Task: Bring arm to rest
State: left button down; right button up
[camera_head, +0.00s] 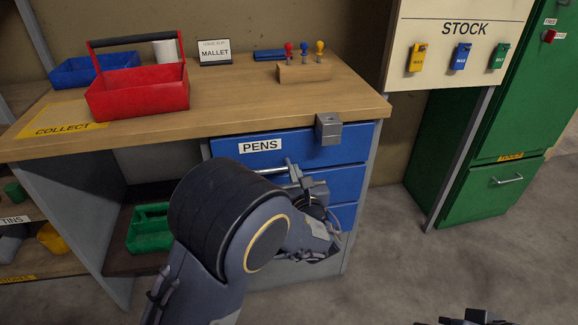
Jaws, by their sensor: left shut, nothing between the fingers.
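My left arm (225,225) comes in from the bottom and reaches toward the blue drawers under the workbench. My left gripper (302,180) is in front of the drawers, near a drawer handle (272,165); it is shut and holds nothing. My forearm hides part of the gripper and drawers, so I cannot tell whether it touches the handle. A dark part of my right gripper (478,318) shows at the bottom edge; its fingers are not clear.
The workbench (230,100) bears a red tote (138,92), a blue tray (90,68) and a peg block (304,72). A grey metal block (328,128) sits at its front edge. A green cabinet (500,160) stands right. The floor (400,270) between is clear.

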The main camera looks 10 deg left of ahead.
pick_arm(q)
jog(key=v, duration=0.8)
jog(key=s+a+f+n+g+y, duration=0.1)
jog(key=s+a+n+g+y, duration=0.1)
jog(key=s+a+n+g, duration=0.45)
jog(key=s+a+f+n+g+y, duration=0.15)
jog(key=a+n+g, duration=0.4)
jog(key=a, duration=0.75)
jog(key=s+a+f+n+g+h, duration=0.1)
jog(key=s+a+n+g+h, duration=0.15)
jog(key=s+n+h, duration=1)
jog(key=s+d+r+n+t+p, duration=0.1)
jog(key=s+r+n+p, duration=0.1)
jog(key=r+p, duration=0.5)
jog(key=s+d+r+n+t+p, duration=0.1)
jog(key=r+n+p, duration=0.3)
jog(key=r+p, duration=0.4)
jog(key=s+d+r+n+t+p, duration=0.1)
jog(key=s+d+r+n+p, duration=0.1)
jog(key=r+p, duration=0.6)
notch_tip(320, 180, up, 3)
jog(key=shift+s+d+f+n, duration=0.15)
jog(key=shift+s+f+n, duration=0.05)
jog(key=shift+s+n, duration=0.5)
